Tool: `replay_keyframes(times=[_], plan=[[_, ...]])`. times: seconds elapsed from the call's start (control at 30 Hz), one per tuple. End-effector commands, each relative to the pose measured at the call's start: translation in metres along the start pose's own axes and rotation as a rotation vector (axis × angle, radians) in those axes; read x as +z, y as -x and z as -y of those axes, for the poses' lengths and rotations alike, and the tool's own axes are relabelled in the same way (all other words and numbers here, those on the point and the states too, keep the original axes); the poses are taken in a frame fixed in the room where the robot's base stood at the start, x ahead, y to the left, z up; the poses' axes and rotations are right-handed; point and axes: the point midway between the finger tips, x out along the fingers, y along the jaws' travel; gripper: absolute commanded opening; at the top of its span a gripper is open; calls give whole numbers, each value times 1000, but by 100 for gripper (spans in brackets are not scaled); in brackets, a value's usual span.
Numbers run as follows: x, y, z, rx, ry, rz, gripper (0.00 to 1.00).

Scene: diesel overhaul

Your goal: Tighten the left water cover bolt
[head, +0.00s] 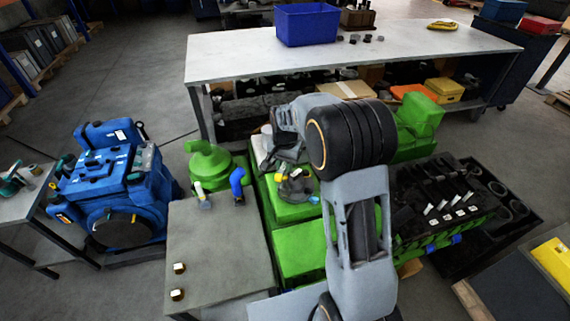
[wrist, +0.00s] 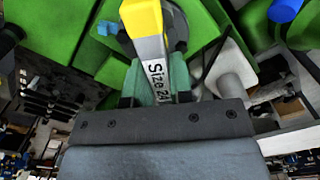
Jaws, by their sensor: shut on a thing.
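My gripper (wrist: 155,84) is shut on a size-marked tool (wrist: 151,45) with a grey shaft and a yellow end. The tool lies between the teal jaws and points away toward the green engine. In the head view my gripper (head: 284,152) hangs over the left part of the green engine (head: 302,245). A dark round part (wrist: 180,30) lies behind the tool's yellow end in the wrist view, with a small blue piece (wrist: 104,28) to its left. I cannot make out the left water cover bolt; the tool and arm hide much of that area.
A blue engine (head: 112,190) stands further left. A long workbench (head: 240,56) with a blue bin (head: 306,24) stands behind.

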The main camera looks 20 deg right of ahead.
Motion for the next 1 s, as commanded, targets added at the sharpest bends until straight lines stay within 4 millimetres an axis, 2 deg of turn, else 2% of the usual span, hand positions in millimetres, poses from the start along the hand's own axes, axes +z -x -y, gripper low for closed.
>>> replay_keyframes(times=[0.1,0.27,0.67,0.9,1.0], plan=[[0,0,0,-1,-109,-1,0],[0,0,0,-1,-165,-1,0],[0,1,0,-1,-114,-1,0],[0,17,0,-2,-114,-2,0],[0,16,0,-1,-103,-1,0]])
